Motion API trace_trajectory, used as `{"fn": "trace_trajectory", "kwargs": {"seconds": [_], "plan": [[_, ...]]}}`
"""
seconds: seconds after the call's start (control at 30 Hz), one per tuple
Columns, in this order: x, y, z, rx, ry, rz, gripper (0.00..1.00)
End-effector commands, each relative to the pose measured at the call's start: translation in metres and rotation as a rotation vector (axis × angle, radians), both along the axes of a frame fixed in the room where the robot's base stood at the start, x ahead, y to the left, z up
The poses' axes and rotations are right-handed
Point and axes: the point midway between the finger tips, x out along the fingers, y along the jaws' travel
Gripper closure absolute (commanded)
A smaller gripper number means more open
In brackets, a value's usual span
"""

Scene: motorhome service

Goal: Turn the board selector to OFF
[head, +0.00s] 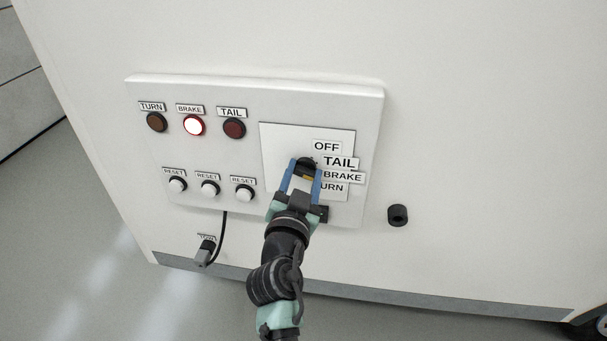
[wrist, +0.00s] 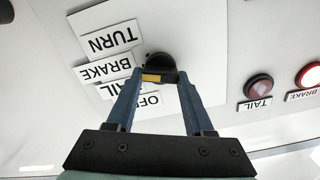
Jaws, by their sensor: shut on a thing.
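The board selector is a black round knob (head: 306,163) on a light plate at the right of the board. Labels OFF (head: 327,146), TAIL (head: 341,162), BRAKE (head: 343,176) and TURN (head: 333,188), partly hidden, run down its right side. My gripper (head: 304,172) is shut on the knob, with a blue finger on either side. In the wrist view the knob (wrist: 158,62) sits between the fingertips, and a yellow mark (wrist: 152,78) shows on it. I cannot tell for sure which label the knob points to.
The BRAKE lamp (head: 194,126) is lit; the TURN lamp (head: 157,122) and TAIL lamp (head: 234,128) look dark. Several white RESET buttons (head: 209,188) sit below them. A plug with a cable (head: 205,252) hangs under the board. A black round fitting (head: 398,215) sticks out at right.

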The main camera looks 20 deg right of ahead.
Motion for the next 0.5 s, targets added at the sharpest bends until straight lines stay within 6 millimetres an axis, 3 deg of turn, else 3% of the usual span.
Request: {"fn": "trace_trajectory", "kwargs": {"seconds": [0.5], "plan": [[0.0002, 0.0007, -0.0013, -0.096, 0.056, 0.0, 1.0]]}}
